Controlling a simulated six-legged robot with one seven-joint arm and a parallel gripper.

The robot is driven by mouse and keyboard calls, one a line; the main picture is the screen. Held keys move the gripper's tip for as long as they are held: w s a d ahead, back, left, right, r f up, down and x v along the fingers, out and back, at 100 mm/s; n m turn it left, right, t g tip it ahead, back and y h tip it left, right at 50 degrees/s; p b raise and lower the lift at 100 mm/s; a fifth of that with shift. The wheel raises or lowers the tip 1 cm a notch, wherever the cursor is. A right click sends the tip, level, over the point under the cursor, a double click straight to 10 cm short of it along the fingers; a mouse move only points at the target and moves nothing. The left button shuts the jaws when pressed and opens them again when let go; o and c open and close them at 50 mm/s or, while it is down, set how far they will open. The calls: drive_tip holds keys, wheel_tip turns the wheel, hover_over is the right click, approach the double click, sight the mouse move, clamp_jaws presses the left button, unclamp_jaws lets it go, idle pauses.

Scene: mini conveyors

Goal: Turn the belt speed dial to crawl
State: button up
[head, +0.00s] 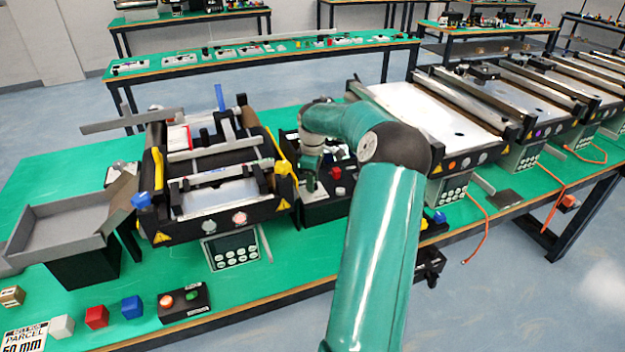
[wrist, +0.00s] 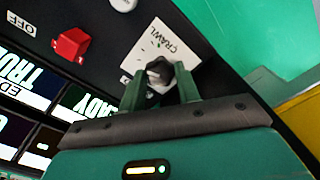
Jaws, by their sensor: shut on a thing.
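In the wrist view, my gripper (wrist: 162,88) is shut on a dark grey dial knob (wrist: 161,72). The knob sits on a white dial plate (wrist: 150,52) marked CRAWL; part of the plate is hidden behind the knob and fingers. The word CRAWL is beside the knob's far side; I cannot tell exactly where the knob points. In the head view, my arm reaches down to the black control box (head: 325,207) right of the near conveyor.
A red switch (wrist: 70,44), a white knob (wrist: 123,4) and an OFF label (wrist: 21,23) are near the dial. A small conveyor (head: 215,190) with yellow brackets stands left of the box, and a larger conveyor (head: 435,110) stands right. Coloured cubes (head: 97,317) lie at the front left.

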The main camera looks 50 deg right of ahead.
drive_tip(key=m, duration=0.6)
drive_tip(key=shift+w+a+m, duration=0.1)
drive_tip(key=shift+w+m, duration=0.05)
drive_tip(key=shift+m, duration=0.25)
drive_tip(key=m, duration=0.5)
drive_tip(key=shift+m, duration=0.4)
drive_tip(key=o, duration=1)
drive_tip(key=shift+c, duration=0.2)
wheel_tip(320, 180, up, 14)
